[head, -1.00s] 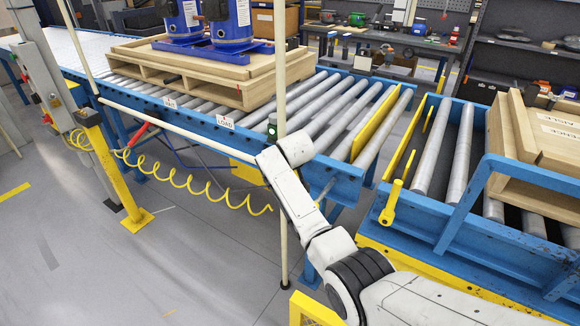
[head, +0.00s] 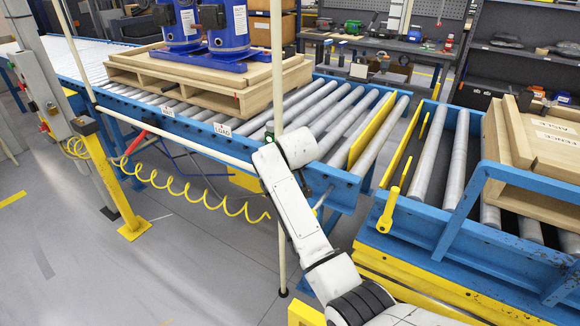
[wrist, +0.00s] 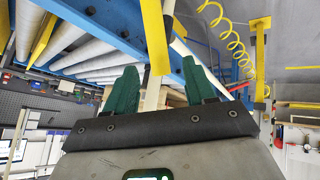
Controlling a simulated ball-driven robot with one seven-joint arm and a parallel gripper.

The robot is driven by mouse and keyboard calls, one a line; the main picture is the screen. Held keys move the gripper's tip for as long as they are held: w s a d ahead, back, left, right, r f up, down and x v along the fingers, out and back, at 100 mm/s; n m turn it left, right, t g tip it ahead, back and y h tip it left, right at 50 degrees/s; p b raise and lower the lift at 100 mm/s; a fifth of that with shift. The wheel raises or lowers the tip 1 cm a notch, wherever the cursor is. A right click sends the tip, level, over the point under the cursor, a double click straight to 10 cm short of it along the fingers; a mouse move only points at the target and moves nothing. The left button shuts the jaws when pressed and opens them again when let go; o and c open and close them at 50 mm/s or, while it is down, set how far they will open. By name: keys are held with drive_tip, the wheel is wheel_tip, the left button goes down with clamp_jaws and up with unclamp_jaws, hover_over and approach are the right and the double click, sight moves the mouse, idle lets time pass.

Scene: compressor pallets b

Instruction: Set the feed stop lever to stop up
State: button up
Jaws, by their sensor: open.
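A red-handled lever (head: 136,142) slopes on the near side of the blue roller conveyor, left of the LOAD label. A yellow lever (head: 390,206) with a round knob at its foot stands upright on the right-hand roller section. No label shows which is the feed stop lever. My gripper (wrist: 155,88) has green fingers spread apart with a gap between them. A yellow bar (wrist: 155,35) and a pale post show beyond or between the fingers; I cannot tell whether they touch. In the head view my arm hides most of the gripper beside the conveyor's near rail.
A pallet (head: 215,90) with blue compressors rests on the conveyor (head: 200,128). A thin cream pole (head: 277,60) stands close by my arm. A coiled yellow hose (head: 190,195) hangs below the rail. The floor at left front is mostly clear.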

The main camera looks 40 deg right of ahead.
drive_tip(key=shift+v, duration=1.65)
drive_tip(key=s+a+f+g+y, duration=0.1)
drive_tip(key=s+a+f, duration=0.3)
drive_tip(key=s+f, duration=0.45)
drive_tip(key=s+a+f+g+y, duration=0.15)
drive_tip(key=s+a+f, duration=0.25)
drive_tip(key=s+f, duration=0.45)
drive_tip(key=s+a+f+g, duration=0.1)
drive_tip(key=s+a+g, duration=0.1)
drive_tip(key=s, duration=1.1)
drive_tip(key=s+a+f+g+y, duration=0.1)
drive_tip(key=s+a, duration=0.3)
drive_tip(key=s, duration=0.9)
drive_tip(key=shift+s+f+g, duration=0.25)
drive_tip(key=shift+s+g, duration=0.05)
drive_tip(key=shift+g, duration=0.05)
